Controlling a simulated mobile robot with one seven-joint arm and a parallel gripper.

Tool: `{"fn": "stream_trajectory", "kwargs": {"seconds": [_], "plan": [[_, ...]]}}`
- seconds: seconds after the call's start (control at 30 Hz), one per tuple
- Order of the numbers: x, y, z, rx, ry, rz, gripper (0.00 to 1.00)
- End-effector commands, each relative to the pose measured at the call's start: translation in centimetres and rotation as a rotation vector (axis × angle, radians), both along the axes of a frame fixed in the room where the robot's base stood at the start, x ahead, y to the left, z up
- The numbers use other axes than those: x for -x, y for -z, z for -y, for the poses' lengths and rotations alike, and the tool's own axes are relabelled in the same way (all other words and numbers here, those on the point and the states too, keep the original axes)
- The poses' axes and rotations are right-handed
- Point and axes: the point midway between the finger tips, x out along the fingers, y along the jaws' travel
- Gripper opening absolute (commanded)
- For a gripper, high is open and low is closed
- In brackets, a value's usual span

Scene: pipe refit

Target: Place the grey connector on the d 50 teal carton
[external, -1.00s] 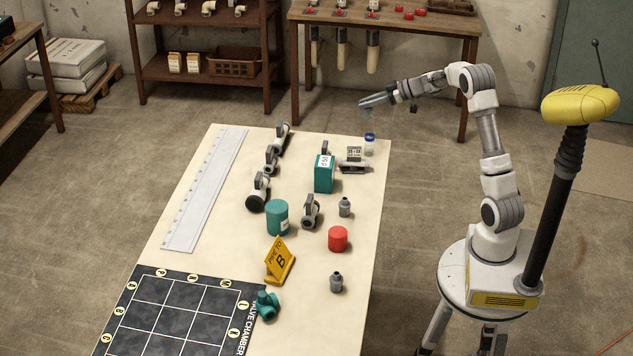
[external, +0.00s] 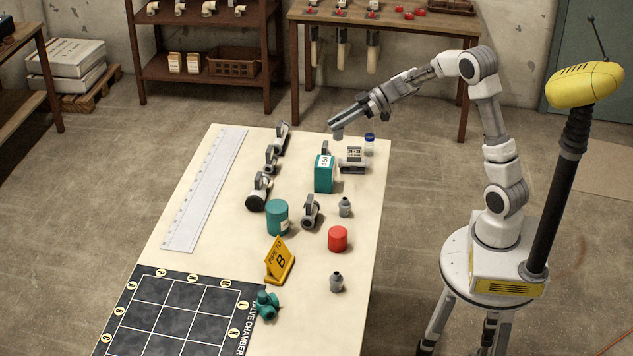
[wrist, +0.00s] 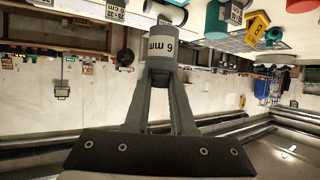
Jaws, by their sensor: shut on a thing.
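My gripper (external: 338,122) is above the far part of the table, shut on a grey connector (external: 338,134), a short cylinder. In the wrist view my gripper (wrist: 160,65) has both fingers closed on the grey connector (wrist: 170,42), which bears a label looking like "6 mm". How high the connector is above the carton top is hard to tell.
Beside the carton are a grey fitting with a small label box (external: 354,160) and a blue-capped jar (external: 369,142). Valves, a teal cylinder (external: 277,217), a red cylinder (external: 338,239), two small grey connectors (external: 345,208) and a yellow sign (external: 280,263) stand nearer.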

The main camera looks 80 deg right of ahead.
Motion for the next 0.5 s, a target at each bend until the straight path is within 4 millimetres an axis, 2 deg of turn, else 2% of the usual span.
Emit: {"fn": "stream_trajectory", "kwargs": {"seconds": [0.03,0.2,0.37,0.5], "plan": [[-0.9,0.7,-0.8,-0.003,-0.004,-0.001,0.00],[-3.0,2.3,-2.5,-0.001,-0.002,0.000,0.00],[-3.6,3.1,-2.9,-0.001,0.000,0.000,0.00],[-3.6,5.3,-2.9,-0.002,0.002,-0.003,0.00]]}}
